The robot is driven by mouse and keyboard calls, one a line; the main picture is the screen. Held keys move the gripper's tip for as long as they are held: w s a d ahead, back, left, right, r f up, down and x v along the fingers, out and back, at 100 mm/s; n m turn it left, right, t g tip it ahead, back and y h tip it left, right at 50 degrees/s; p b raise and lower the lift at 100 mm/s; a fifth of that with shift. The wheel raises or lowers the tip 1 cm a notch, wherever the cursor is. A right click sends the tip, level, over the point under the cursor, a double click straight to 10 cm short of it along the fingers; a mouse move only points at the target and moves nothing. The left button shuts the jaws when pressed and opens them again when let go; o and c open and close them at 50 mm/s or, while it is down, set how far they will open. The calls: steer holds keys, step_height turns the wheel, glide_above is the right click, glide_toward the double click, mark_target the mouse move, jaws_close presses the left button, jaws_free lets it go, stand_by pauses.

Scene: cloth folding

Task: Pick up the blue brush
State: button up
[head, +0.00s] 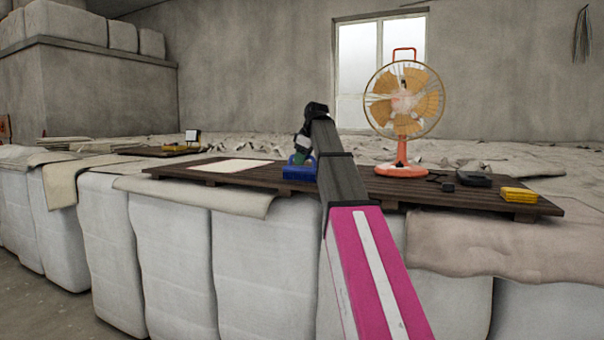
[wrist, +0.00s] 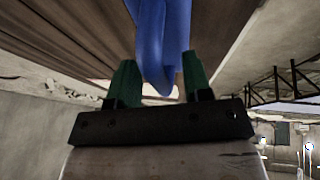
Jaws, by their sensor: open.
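The blue brush (head: 298,174) sits on the dark slatted wooden board, just left of my forearm in the head view. In the wrist view the blue brush (wrist: 161,30) comes down from the top edge, and its narrow, rounded end lies between my green fingers. My gripper (wrist: 159,62) is open, with a finger on either side of the blue part and visible gaps. In the head view my gripper (head: 301,156) is at the top of the brush. The arm hides part of the area to its right.
The wooden board (head: 415,188) rests on wrapped white bales. An orange fan (head: 403,105) stands on it right of my arm. A yellow item (head: 518,195) and a black item (head: 473,180) lie further right. A pale sheet (head: 229,166) lies flat at left.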

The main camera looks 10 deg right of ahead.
jaws_close()
steer(key=shift+r, duration=0.15)
steer(key=shift+r, duration=0.55)
step_height(320, 180, up, 3)
steer(key=shift+w+f, duration=0.1)
steer(key=s+a+r, duration=0.6)
steer(key=a+r, duration=0.1)
steer(key=a, duration=0.3)
steer(key=shift+s, duration=0.2)
steer(key=c, duration=0.8)
jaws_free()
steer(key=shift+f, duration=0.1)
jaws_close()
